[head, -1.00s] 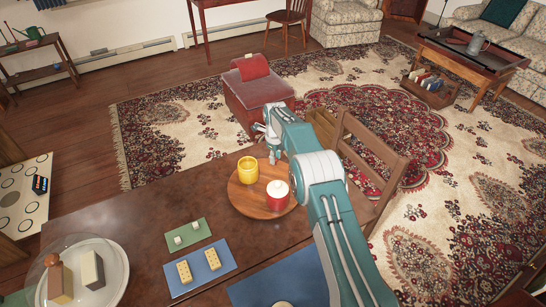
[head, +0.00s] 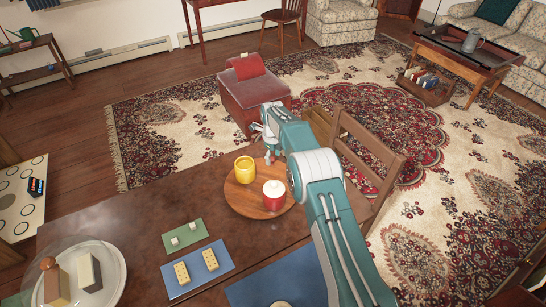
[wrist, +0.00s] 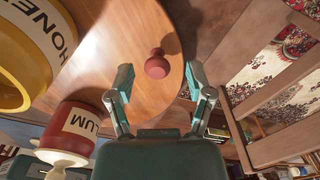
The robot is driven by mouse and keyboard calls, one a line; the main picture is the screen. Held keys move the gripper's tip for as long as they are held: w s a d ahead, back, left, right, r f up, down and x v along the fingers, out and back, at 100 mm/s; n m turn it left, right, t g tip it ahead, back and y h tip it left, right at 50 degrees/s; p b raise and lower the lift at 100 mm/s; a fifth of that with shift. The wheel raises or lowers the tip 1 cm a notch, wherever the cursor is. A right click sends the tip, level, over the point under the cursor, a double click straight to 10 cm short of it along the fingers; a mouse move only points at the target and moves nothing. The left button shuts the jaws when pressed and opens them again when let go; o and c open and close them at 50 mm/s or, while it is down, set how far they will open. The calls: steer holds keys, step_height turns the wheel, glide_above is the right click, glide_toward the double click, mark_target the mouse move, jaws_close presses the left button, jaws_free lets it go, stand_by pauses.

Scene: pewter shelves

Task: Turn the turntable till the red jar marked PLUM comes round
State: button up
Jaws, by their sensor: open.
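The round wooden turntable (head: 240,204) lies on the brown table. A yellow jar (head: 246,170) and a red jar (head: 274,198) with a white lid stand on it. In the wrist view the yellow jar (wrist: 22,60) reads HONE, with the rest cut off, and the red jar's label (wrist: 82,124) shows LUM. A red knob (wrist: 156,66) stands up near the turntable's rim. My gripper (wrist: 158,82) is open, its fingers apart on either side of the knob, with none seen touching it. In the head view my gripper (head: 269,152) is over the turntable's far edge, partly hidden by my arm.
A wooden chair (head: 370,145) stands close at the table's right edge, beside my arm. Blue (head: 190,284) and green (head: 175,246) mats with small blocks lie in front of the turntable. A glass-domed plate (head: 108,282) is at the near left.

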step_height(320, 180, up, 12)
stand_by(0.5)
steer(key=shift+f, duration=0.1)
steer(key=s+d+r+n+t, duration=0.1)
steer(key=s+d+r+n, duration=0.15)
steer(key=r, duration=0.45)
steer(key=s+d+r+n, duration=0.2)
steer(key=d+r+n, duration=0.15)
steer(key=r, duration=0.35)
steer(key=s+d+r+n+t, duration=0.2)
steer(key=s+d+r+n, duration=0.4)
steer(key=s+d+r, duration=0.35)
steer(key=s+d+r+n+t, duration=0.1)
steer(key=s+d+n, duration=0.15)
steer(key=s, duration=0.55)
steer(key=s+d+r+n, duration=0.1)
steer(key=s+r+n, duration=0.15)
steer(key=s, duration=0.55)
steer(key=s+d+f+n, duration=0.1)
steer(key=s+f+n, duration=0.2)
steer(key=s, duration=0.4)
steer(key=s+d+f+n+t, duration=0.1)
steer(key=s+d+f+n, duration=0.1)
steer(key=s, duration=0.4)
steer(key=shift+s+f+n+t, duration=0.3)
steer(key=shift+s+f+n, duration=0.1)
steer(key=shift+f+n, duration=0.6)
